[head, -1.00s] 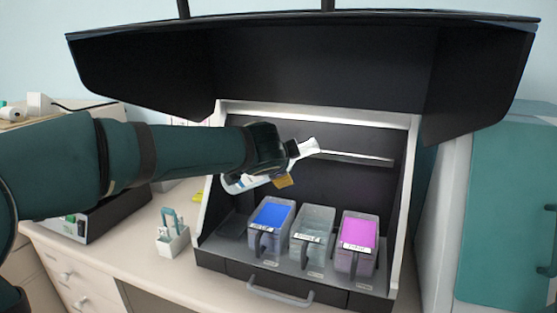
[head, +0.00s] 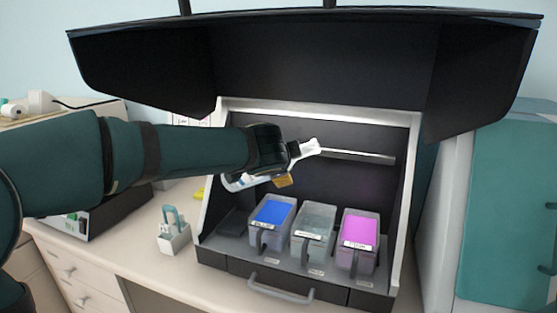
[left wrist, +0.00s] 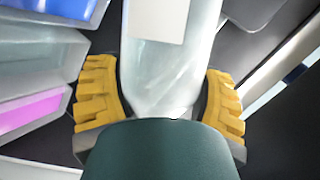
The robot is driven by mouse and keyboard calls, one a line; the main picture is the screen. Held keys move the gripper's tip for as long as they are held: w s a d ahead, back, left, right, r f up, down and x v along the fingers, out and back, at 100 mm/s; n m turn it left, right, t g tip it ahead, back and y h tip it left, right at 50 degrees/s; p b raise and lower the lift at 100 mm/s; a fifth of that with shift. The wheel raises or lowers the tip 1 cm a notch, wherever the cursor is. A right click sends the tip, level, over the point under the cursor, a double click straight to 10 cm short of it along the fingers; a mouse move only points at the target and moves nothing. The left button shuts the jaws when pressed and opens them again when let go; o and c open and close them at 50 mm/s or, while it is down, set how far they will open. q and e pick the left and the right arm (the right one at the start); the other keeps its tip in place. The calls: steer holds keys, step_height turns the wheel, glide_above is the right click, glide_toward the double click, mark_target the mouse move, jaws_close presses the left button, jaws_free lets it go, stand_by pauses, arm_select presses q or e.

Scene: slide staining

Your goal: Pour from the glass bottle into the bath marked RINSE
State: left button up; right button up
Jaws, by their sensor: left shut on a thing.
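My left gripper (head: 286,167) is shut on the glass bottle (head: 310,147) and holds it tilted above the baths, its neck pointing up to the right. In the left wrist view the yellow finger pads (left wrist: 160,105) sit on both sides of the clear bottle (left wrist: 165,75), which has a white label. Three baths stand in a row below: one with blue liquid (head: 274,212), a middle one with clear contents (head: 314,222) and one with magenta liquid (head: 360,230). Their labels are too small to read surely. My right gripper is not in view.
The baths stand in a dark hood with a pale frame (head: 412,190) and a raised black cover (head: 310,60). A front handle (head: 281,291) sticks out below. A small white holder (head: 173,238) stands on the counter at left.

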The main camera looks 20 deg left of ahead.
arm_select(q)
steer(key=shift+a+f+m+y, duration=0.15)
steer(key=shift+f+m+y, duration=0.2)
steer(key=shift+f, duration=0.25)
stand_by(0.8)
steer(key=shift+f+m, duration=0.25)
steer(key=shift+f, duration=0.05)
steer(key=shift+f+y, duration=0.1)
steer(key=shift+y, duration=0.15)
stand_by(0.6)
steer(key=shift+a, duration=0.1)
steer(key=shift+f+m+y, duration=0.3)
steer(key=shift+f+m, duration=0.1)
steer(key=shift+f, duration=0.25)
steer(key=shift+f, duration=0.25)
stand_by(0.6)
steer(key=shift+f+m+t+y, duration=0.3)
steer(key=shift+f, duration=0.2)
stand_by(0.6)
steer(key=shift+f, duration=0.3)
